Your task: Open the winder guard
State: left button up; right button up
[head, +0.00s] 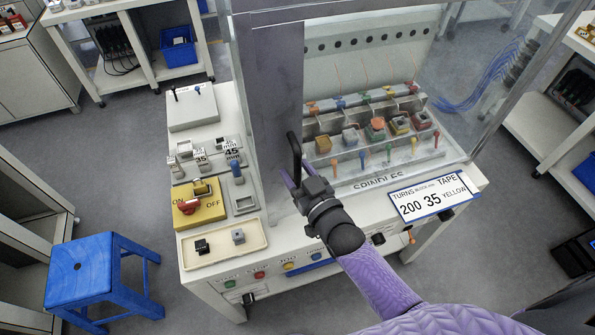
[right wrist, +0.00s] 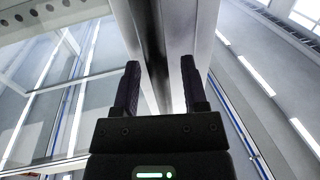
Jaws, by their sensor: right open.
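The winder guard is a clear pane in a grey metal frame (head: 275,90), standing over the front of the winding machine in the head view. The frame's broad grey upright is on the left side of the spindle area. My right gripper (head: 292,165) is at the lower part of this upright. In the right wrist view, its two dark fingers (right wrist: 160,88) are apart, with a grey metal post (right wrist: 172,40) showing between them. I cannot tell whether they touch it. My left gripper is not in view.
Several coloured bobbins (head: 375,128) sit on the spindles behind the clear area. A yellow ON/OFF switch box (head: 197,208) and a cream tray (head: 222,245) are on the left deck. A white label card (head: 436,196) is at the front right. A blue stool (head: 85,270) stands left on the floor.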

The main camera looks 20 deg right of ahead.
grip_shut()
dwell(1.4)
